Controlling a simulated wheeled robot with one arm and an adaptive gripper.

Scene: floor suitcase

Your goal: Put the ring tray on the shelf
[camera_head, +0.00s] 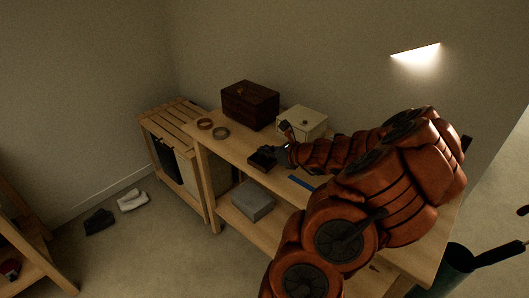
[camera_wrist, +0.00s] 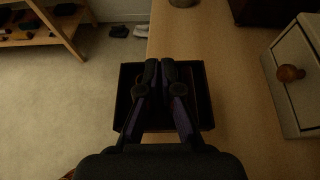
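The ring tray, a dark square shallow tray (camera_head: 262,161), is at the front edge of the wooden table's top. In the wrist view the tray (camera_wrist: 203,95) lies under my fingers, its left part past the table edge, over the floor. My gripper (camera_head: 280,153) is at the tray. The fingers hide that part, and whether the tray touches the tabletop is unclear. A wooden shelf unit (camera_head: 32,262) stands at lower left.
On the table are a dark wooden box (camera_head: 250,104), a cream box (camera_head: 302,121), two rings (camera_head: 205,124) (camera_head: 221,133) and a blue strip (camera_head: 301,183). A grey box (camera_head: 252,200) sits on the lower level. Shoes (camera_head: 99,222) (camera_head: 132,200) lie on otherwise open floor.

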